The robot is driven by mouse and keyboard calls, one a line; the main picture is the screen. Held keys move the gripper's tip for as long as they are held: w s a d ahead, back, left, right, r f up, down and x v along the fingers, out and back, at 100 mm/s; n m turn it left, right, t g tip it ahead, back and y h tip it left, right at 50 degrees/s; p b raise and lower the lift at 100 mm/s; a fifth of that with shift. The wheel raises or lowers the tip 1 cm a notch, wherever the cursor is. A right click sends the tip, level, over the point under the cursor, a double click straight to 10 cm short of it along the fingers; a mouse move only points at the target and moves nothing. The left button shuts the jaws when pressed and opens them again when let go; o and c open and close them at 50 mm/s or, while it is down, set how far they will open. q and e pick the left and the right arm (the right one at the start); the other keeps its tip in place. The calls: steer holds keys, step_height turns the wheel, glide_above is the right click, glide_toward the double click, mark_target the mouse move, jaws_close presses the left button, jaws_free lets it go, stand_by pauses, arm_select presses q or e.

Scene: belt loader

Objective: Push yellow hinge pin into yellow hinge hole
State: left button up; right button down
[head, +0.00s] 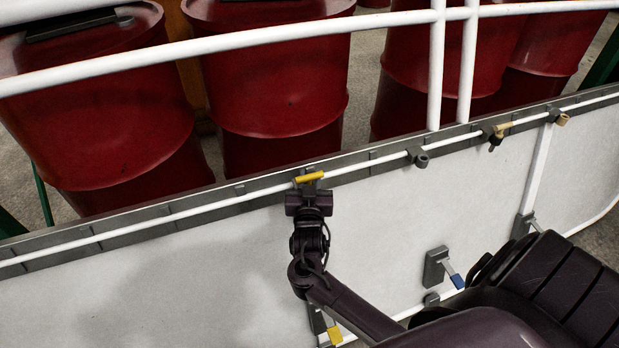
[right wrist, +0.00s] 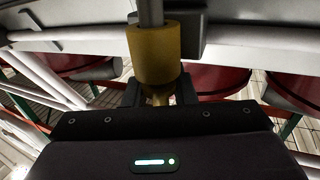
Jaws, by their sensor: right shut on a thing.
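A yellow cylindrical hinge piece (head: 310,177) sits along the white rail at the panel's top edge, right above my right gripper (head: 308,187). In the right wrist view the yellow cylinder (right wrist: 156,55) has a grey rod (right wrist: 151,12) at its upper end, beside a grey block (right wrist: 190,35). A narrower yellowish part (right wrist: 160,95) below it lies between the fingers of my right gripper (right wrist: 158,93), which is shut on it. I take this part to be the yellow hinge pin. How deep it sits in the hole is hidden. My left gripper is not in view.
Red drums (head: 280,70) stand behind the white guard rails (head: 200,45). A black-and-tan hinge piece (head: 497,134) and a tan cylinder (head: 562,119) sit farther right along the rail. A blue-tipped latch (head: 456,280) projects from the white panel (head: 180,270).

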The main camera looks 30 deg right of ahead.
steer(key=shift+f+b, duration=0.45)
steer(key=shift+f, duration=0.15)
steer(key=shift+s+a+f, duration=0.1)
steer(key=shift+f, duration=0.15)
steer(key=c, duration=1.1)
jaws_free()
steer(key=shift+b+v, duration=0.35)
steer(key=shift+v, duration=3.55)
steer(key=shift+r, duration=0.15)
